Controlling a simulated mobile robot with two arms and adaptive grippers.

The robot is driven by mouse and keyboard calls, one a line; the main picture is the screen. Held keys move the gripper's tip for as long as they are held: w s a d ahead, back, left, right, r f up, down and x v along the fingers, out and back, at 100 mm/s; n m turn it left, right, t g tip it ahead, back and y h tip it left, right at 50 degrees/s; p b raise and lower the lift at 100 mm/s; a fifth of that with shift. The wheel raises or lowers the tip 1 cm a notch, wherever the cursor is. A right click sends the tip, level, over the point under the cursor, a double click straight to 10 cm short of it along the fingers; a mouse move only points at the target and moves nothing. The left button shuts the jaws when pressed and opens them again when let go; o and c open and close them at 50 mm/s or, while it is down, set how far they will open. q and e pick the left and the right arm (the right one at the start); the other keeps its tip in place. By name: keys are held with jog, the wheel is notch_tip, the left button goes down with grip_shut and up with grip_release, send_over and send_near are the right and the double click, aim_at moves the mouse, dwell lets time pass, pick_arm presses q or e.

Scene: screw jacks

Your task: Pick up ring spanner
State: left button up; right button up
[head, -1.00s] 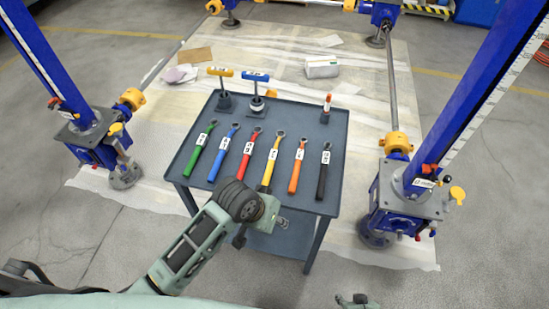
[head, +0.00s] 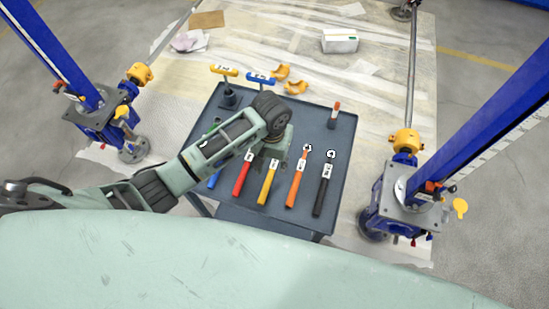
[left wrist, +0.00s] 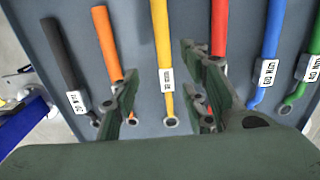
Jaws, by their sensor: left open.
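Several ring spanners lie in a row on a grey trolley top (head: 338,160): black (head: 321,190), orange (head: 296,182), yellow (head: 267,184), red (head: 241,178), blue (head: 213,180) and green. In the head view my left arm covers most of the green and blue ones and the ring ends of the red and yellow ones. In the left wrist view my left gripper (left wrist: 160,62) is open and empty. The yellow spanner (left wrist: 163,40) shows between its fingers, its ring end near the palm. The red spanner (left wrist: 219,30) is partly behind the right-hand finger. Contact cannot be told.
A small orange-topped tool (head: 335,112) stands at back right. Blue screw jacks flank the trolley, the right one (head: 400,195) close by. A white box (head: 340,41) lies on the floor sheet behind.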

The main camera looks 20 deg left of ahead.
aim_at(270, 175)
pick_arm(q)
jog(key=shift+a+f, duration=0.1)
jog(key=shift+f, duration=0.15)
jog(key=shift+s+f, duration=0.75)
jog(key=shift+f, duration=0.2)
jog(key=f, duration=0.3)
jog(key=f+p, duration=0.1)
jog(key=shift+w+a+f, duration=0.25)
jog(key=shift+f, duration=0.15)
jog(key=shift+s, duration=0.1)
grip_shut()
jog(key=shift+r, duration=0.1)
